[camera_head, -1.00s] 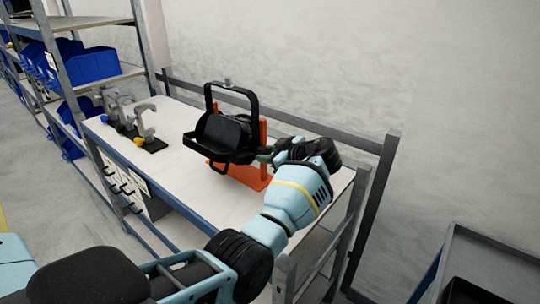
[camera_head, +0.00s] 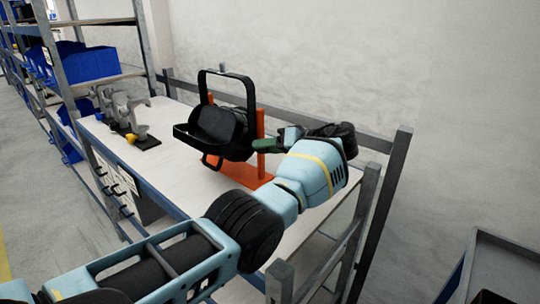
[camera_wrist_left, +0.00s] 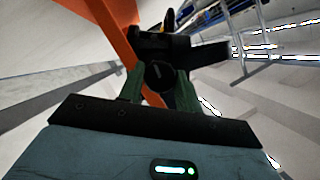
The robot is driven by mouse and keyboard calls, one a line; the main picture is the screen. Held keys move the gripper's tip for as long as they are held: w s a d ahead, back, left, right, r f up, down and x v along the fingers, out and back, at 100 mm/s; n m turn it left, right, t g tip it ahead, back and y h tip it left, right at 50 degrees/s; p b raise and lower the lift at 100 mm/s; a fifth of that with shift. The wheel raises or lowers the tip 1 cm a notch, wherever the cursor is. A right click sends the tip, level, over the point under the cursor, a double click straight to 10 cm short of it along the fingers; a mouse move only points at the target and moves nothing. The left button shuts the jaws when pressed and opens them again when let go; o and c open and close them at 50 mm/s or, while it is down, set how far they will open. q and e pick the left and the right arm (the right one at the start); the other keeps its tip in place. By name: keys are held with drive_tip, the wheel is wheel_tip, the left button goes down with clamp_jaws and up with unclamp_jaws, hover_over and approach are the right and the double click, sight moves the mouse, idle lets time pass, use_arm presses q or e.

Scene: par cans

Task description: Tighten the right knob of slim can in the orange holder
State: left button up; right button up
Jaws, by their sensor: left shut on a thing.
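The slim can (camera_head: 217,124) is a black lamp with a square front frame and a looped yoke, held in the orange holder (camera_head: 246,174) on the workbench. My left gripper (camera_head: 262,145) reaches in from the right, with its green fingertips at the can's right side beside the orange upright. In the left wrist view, the dark round right knob (camera_wrist_left: 158,76) sits between the two green fingers (camera_wrist_left: 158,88), which are shut on it. The orange upright shows behind it. In the head view the knob is hidden by the fingers and upright. My right gripper is in neither view.
Several grey clamps (camera_head: 128,113) on black bases stand at the left of the workbench (camera_head: 175,165). A shelf with blue bins (camera_head: 87,66) is farther left. Metal rails (camera_head: 386,190) edge the bench's right end. A grey cart (camera_head: 505,270) stands at the lower right.

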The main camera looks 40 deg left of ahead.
use_arm(q)
drive_tip(key=shift+f+m+g+y+b, duration=0.1)
drive_tip(key=shift+m+g+y+b, duration=0.3)
drive_tip(key=shift+m+b, duration=0.9)
drive_tip(key=shift+f+m+g+y+b, duration=0.15)
drive_tip(key=shift+m+g+b, duration=0.6)
drive_tip(key=shift+b, duration=0.9)
drive_tip(key=shift+r, duration=0.1)
drive_tip(key=o, duration=1)
drive_tip(key=shift+w, duration=0.1)
